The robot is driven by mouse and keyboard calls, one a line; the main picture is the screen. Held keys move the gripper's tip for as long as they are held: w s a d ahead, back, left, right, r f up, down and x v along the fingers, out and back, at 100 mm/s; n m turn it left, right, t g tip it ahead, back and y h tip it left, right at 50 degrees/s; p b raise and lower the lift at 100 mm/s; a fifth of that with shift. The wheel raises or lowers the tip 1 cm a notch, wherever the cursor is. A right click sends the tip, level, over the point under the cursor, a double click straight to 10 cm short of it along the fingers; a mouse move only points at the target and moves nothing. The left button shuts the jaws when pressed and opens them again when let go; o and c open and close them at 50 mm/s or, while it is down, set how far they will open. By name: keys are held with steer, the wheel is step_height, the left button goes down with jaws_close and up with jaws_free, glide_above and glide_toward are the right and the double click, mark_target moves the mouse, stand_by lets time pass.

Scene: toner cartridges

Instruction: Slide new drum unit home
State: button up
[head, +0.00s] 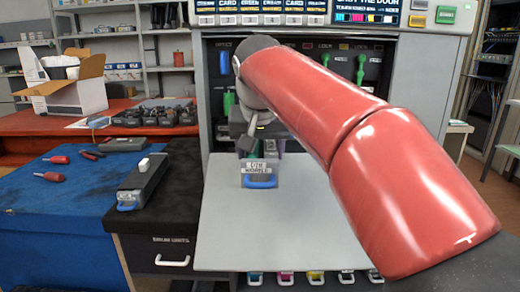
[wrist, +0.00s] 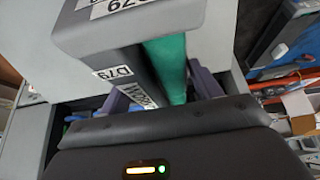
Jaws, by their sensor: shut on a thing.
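A drum unit (head: 258,168) with a white label, a green part and a blue handle (head: 260,182) lies lengthwise at the mouth of the open printer (head: 208,150), over the lowered grey door. Its grey end, labels and green drum (wrist: 168,60) show in the wrist view, pointing down between purple parts (wrist: 205,84). My gripper (head: 262,134) is above the unit and shut on it. The fingertips are hidden behind the dark hand in the wrist view. How deep the unit sits in its bay is hidden by my arm.
The lowered door (head: 300,225) is otherwise clear. Another grey drum unit (head: 146,182) with a blue handle lies on the black-topped cabinet at left. Red-handled tools (head: 50,177) lie on the blue mat. Green levers (head: 360,68) hang in the printer front. My red arm covers its right half.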

steer(key=shift+w, duration=1.85)
steer(key=o, duration=1.6)
steer(key=shift+o, duration=0.4)
steer(key=shift+f, duration=0.1)
steer(key=shift+f, duration=0.1)
